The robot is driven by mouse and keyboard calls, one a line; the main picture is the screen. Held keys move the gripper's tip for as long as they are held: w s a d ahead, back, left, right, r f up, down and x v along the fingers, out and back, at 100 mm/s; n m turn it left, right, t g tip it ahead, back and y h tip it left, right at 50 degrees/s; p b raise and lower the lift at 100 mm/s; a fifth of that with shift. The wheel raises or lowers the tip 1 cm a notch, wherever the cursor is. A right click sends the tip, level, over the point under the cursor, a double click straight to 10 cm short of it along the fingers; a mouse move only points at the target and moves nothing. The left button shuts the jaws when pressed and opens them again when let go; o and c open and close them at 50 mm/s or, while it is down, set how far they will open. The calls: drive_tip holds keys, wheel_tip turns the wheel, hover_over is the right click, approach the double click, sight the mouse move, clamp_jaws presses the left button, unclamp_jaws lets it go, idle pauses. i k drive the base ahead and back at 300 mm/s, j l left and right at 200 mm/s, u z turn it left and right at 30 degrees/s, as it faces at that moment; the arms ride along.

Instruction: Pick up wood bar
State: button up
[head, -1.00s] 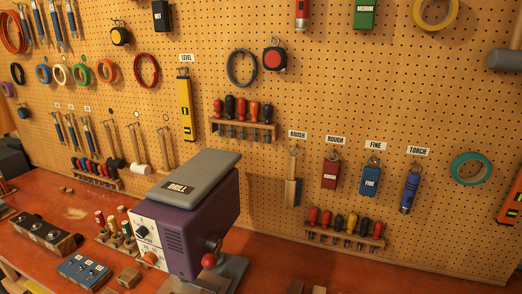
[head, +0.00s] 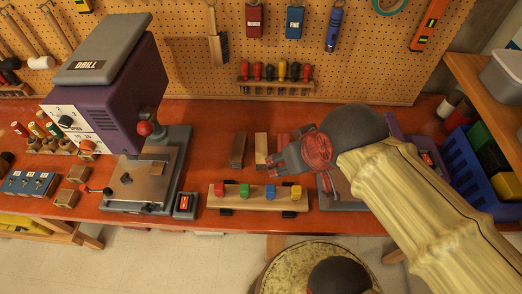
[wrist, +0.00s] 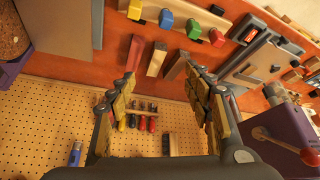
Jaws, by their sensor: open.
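Three short bars stand side by side on the red bench top in the head view: a dark brown one (head: 238,150), a pale wood one (head: 261,149) and a reddish one (head: 283,142) partly hidden by my gripper. The wrist view also shows the dark bar (wrist: 134,52), the pale wood bar (wrist: 157,59) and the reddish bar (wrist: 176,66). My gripper (head: 273,160) is just right of the pale bar in the head view. In the wrist view its fingers (wrist: 162,88) are spread apart, empty, with the bars beyond the tips.
A wooden rail (head: 240,201) with coloured blocks lies along the front edge. The purple drill press (head: 125,90) stands left, with a switch box (head: 186,205) beside it. A blue crate (head: 470,165) is at right. The pegboard (head: 380,70) rises behind. Some bench left of the dark bar is clear.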

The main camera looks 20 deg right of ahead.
sight(261, 141)
drive_tip(key=z, duration=1.7)
drive_tip(key=u, duration=1.65)
drive_tip(key=i+j+z, duration=0.1)
drive_tip(key=j+z, duration=0.6)
drive_tip(key=j, duration=0.2)
